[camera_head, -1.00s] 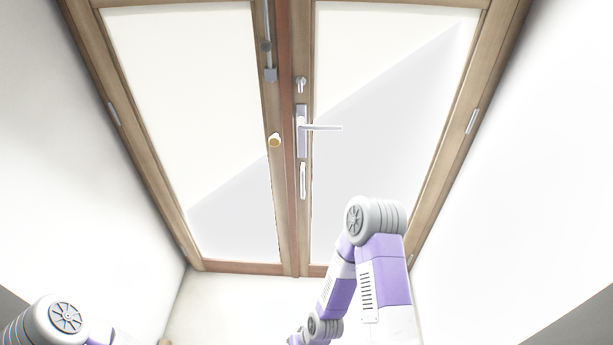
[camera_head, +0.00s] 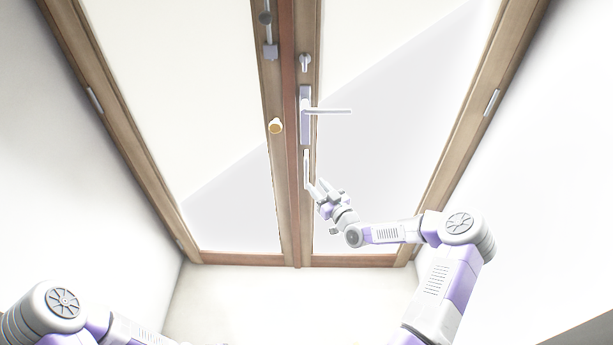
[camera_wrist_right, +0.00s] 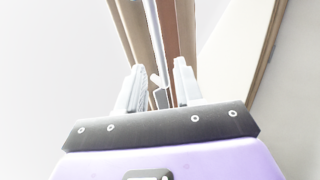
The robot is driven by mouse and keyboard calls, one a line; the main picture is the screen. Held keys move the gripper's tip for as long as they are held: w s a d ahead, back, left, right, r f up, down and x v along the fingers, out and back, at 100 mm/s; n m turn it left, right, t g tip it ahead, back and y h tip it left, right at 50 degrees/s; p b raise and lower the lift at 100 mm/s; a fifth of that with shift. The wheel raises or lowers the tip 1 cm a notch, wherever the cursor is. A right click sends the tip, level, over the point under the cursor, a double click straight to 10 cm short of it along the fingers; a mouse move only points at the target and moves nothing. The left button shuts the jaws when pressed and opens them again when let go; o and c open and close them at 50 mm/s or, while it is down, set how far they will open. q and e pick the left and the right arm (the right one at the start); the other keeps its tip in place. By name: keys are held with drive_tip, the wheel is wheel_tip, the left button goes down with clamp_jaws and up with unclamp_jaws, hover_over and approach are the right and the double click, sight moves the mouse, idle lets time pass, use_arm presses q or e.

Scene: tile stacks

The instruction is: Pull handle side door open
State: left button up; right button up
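A wood-framed double door with pale panels fills the head view. Its right leaf (camera_head: 365,150) carries a silver lever handle (camera_head: 328,111) on a plate and, below that, a slim upright pull handle (camera_head: 306,167). My right gripper (camera_head: 321,189) is at the lower end of the pull handle, with its fingers apart. In the right wrist view the two fingers (camera_wrist_right: 160,82) stand spread, and a thin light bar shows between them against the wood frame. I cannot tell whether they touch it. The door looks shut. My left gripper is out of view.
A lock cylinder (camera_head: 305,62) sits above the lever handle. White walls close in on both sides.

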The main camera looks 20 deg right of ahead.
sight(307, 175)
drive_tip(key=w, duration=0.2)
drive_tip(key=w+b, duration=0.1)
drive_tip(key=w, duration=0.2)
drive_tip(key=w+a, duration=0.1)
drive_tip(key=w, duration=0.1)
drive_tip(key=shift+w+b, duration=0.15)
drive_tip(key=shift+b, duration=0.2)
clamp_jaws()
